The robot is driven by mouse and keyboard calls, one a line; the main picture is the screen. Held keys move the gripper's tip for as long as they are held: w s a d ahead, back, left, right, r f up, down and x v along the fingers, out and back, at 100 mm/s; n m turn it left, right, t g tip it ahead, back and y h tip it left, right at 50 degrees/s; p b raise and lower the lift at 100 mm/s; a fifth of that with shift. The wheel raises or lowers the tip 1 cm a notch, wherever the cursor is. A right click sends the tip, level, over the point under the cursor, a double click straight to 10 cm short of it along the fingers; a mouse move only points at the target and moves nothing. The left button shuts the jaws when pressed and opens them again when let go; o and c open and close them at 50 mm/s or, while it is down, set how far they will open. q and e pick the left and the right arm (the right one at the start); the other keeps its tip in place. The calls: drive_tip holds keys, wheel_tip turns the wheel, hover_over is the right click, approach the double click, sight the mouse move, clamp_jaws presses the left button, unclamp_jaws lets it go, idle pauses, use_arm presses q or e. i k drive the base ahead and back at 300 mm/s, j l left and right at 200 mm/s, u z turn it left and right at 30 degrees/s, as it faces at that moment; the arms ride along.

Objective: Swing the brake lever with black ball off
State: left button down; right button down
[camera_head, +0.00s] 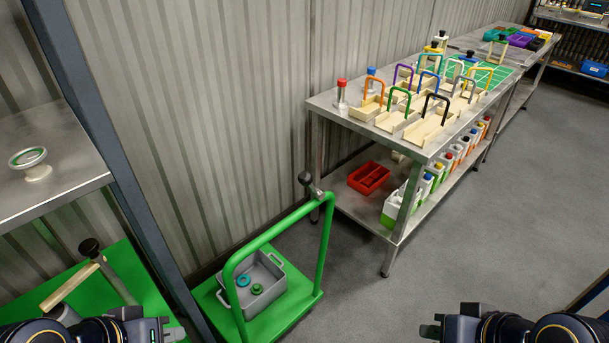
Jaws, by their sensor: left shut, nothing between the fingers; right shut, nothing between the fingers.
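A green cart (327,240) with a tall tubular handle stands on the floor at lower centre. A lever with a black ball (305,178) rises by the far corner of its handle, next to a small metal fitting (317,191). A second black ball (88,248) on a grey bar is at lower left, over a green surface. My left gripper (176,331) is at the bottom edge on the left, shut and empty, left of the cart. My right gripper (430,330) is at the bottom edge, shut and empty, right of the cart. Both are apart from the levers.
A grey bin (268,271) with a blue and a green ring sits on the cart. A steel table (393,134) with wooden trays stands behind it, with a red tray (369,177) on its lower shelf. A metal shelf (75,180) with a dark post is at left. Floor at right is clear.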

sight(306, 178)
drive_tip(key=i+l+u, duration=0.25)
drive_tip(key=i+u, duration=0.15)
drive_tip(key=i+l+u, duration=0.4)
drive_tip(key=k+j, duration=0.05)
